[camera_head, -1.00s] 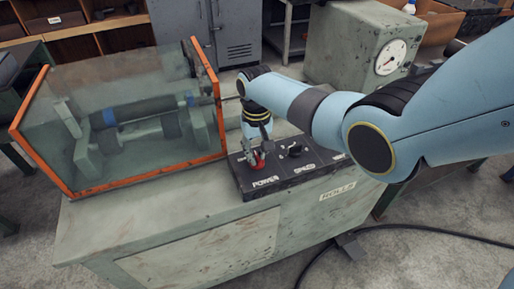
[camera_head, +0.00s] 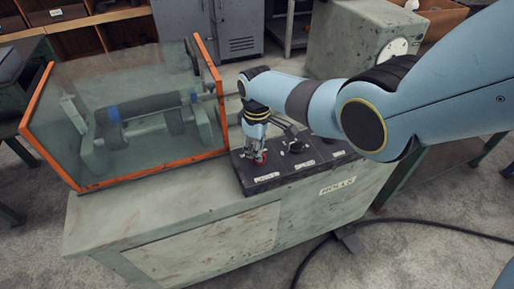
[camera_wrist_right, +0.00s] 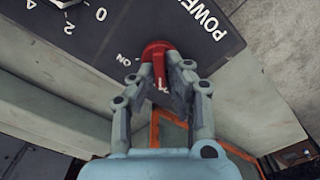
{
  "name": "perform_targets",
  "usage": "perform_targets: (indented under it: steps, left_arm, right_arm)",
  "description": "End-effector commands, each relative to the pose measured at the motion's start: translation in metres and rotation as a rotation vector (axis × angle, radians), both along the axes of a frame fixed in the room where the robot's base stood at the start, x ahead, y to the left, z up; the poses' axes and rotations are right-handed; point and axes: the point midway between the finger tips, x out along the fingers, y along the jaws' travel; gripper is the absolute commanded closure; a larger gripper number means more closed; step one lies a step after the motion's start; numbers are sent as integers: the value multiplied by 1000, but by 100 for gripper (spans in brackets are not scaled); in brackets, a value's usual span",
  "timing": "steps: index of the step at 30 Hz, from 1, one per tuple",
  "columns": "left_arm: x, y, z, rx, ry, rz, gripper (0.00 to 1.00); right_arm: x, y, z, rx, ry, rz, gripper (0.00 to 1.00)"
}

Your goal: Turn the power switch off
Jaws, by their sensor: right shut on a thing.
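The red power switch (camera_wrist_right: 158,56) sits on the black control panel (camera_wrist_right: 110,22), near the "POWER" lettering, with an "ON" mark beside it in the right wrist view. My right gripper (camera_wrist_right: 162,72) is shut on the switch, with a finger on either side of its red lever. In the head view, the right gripper (camera_head: 256,156) reaches down to the left end of the panel (camera_head: 322,162), and the switch is mostly hidden behind its fingers. My left gripper is not in either view.
A speed knob (camera_head: 295,146) sits just right of the switch. A glass guard with an orange frame (camera_head: 222,110) covers rollers left of the panel. A grey box with a gauge (camera_head: 352,38) stands behind. A black cable (camera_head: 440,226) lies on the floor at right.

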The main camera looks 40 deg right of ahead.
Motion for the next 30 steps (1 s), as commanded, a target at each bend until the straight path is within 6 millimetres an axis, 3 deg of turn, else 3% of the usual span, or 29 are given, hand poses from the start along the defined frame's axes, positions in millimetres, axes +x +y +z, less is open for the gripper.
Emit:
perform_targets:
  steps: [20,21,25,30]
  left_arm:
    - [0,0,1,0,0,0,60]
    - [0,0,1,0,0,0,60]
    - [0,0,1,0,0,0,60]
    - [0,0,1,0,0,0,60]
  right_arm:
    - [1,0,1,0,-4,64,100]
    - [1,0,1,0,-4,64,85]
    - [1,0,1,-1,-3,63,68]
    - [0,0,0,0,-1,63,65]
